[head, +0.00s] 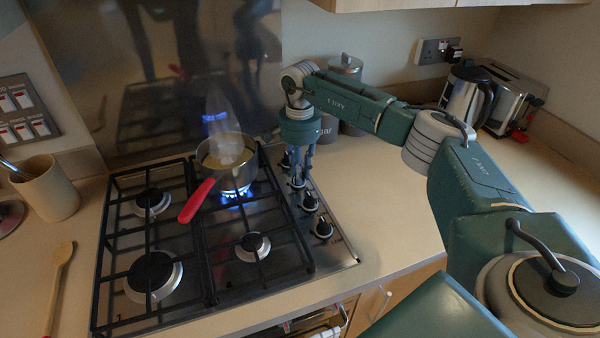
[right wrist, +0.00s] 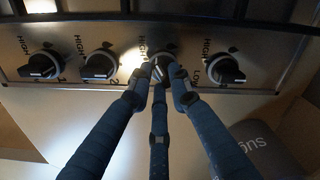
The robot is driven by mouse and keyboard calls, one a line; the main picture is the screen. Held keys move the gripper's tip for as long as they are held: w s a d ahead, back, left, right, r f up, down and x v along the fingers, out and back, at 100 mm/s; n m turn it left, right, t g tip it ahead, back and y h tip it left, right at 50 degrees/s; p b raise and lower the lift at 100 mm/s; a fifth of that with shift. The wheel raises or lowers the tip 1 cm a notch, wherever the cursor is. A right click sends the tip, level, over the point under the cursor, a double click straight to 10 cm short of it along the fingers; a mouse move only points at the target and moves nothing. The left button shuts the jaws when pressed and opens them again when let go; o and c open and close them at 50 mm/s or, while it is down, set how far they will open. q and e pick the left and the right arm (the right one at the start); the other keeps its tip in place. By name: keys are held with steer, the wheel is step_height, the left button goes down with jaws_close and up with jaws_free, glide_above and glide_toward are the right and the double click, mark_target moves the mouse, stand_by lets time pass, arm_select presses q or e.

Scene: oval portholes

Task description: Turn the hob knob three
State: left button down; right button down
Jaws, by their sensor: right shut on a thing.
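The hob (head: 335,262) has a row of black knobs along its right side. My right gripper (head: 298,178) points down at the row and is shut on the hob knob (right wrist: 163,63) that is third from the left in the right wrist view. The fingers (right wrist: 160,78) partly cover this knob. The other knobs stand free: one knob (right wrist: 226,69) to its right, and two knobs (right wrist: 100,64) (right wrist: 40,65) to its left. In the head view, two nearer knobs (head: 310,202) (head: 322,229) show clearly. My left gripper is not in view.
A steaming pan (head: 227,150) with a red handle (head: 196,201) sits over a lit blue flame at the back right burner. Canisters (head: 345,68), a kettle (head: 467,95) and a toaster (head: 510,98) stand behind my right arm. The right worktop (head: 375,200) is clear.

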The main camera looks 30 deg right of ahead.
steer(key=m, duration=0.5)
steer(key=shift+a+m+b, duration=0.1)
steer(key=shift+m+b, duration=0.2)
steer(key=m, duration=0.6)
steer(key=shift+w+a, duration=0.1)
steer(key=shift+a, duration=0.05)
steer(key=m, duration=0.6)
steer(key=shift+w+r+m, duration=0.1)
steer(key=shift+m, duration=0.2)
steer(key=m, duration=0.5)
steer(key=shift+w+m+p, duration=0.15)
steer(key=shift+m+p, duration=0.15)
steer(key=shift+m, duration=0.3)
steer(key=c, duration=1.6)
jaws_free()
steer(key=shift+o, duration=0.2)
step_height(320, 180, up, 12)
